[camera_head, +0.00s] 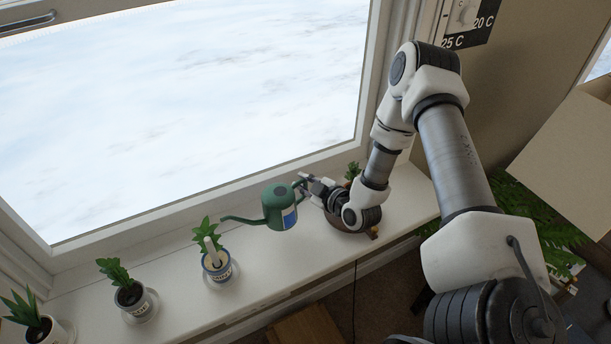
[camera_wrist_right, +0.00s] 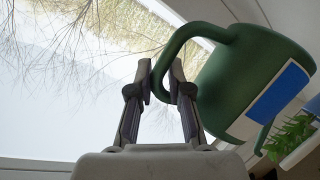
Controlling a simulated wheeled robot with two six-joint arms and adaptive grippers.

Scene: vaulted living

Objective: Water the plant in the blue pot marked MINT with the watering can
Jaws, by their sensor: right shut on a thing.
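My right gripper (camera_head: 304,183) is shut on the handle of the green watering can (camera_head: 279,210). In the right wrist view the fingers (camera_wrist_right: 162,82) close around the handle loop, and the can (camera_wrist_right: 245,75) with its blue label lies to the right. In the head view the can looks about level, its spout pointing left. The spout tip is right of the plant in a blue-and-white pot (camera_head: 216,274). The pot stands on a saucer, with a pale tag among its leaves; its lettering is too small to read. My left gripper is out of view.
A white sill (camera_head: 185,293) runs along the window. Two more potted plants, one in a pale pot (camera_head: 134,306) and one at the far left (camera_head: 42,330), stand on it. Another small plant (camera_head: 352,170) shows behind my right gripper. A cardboard box (camera_head: 560,150) is at right.

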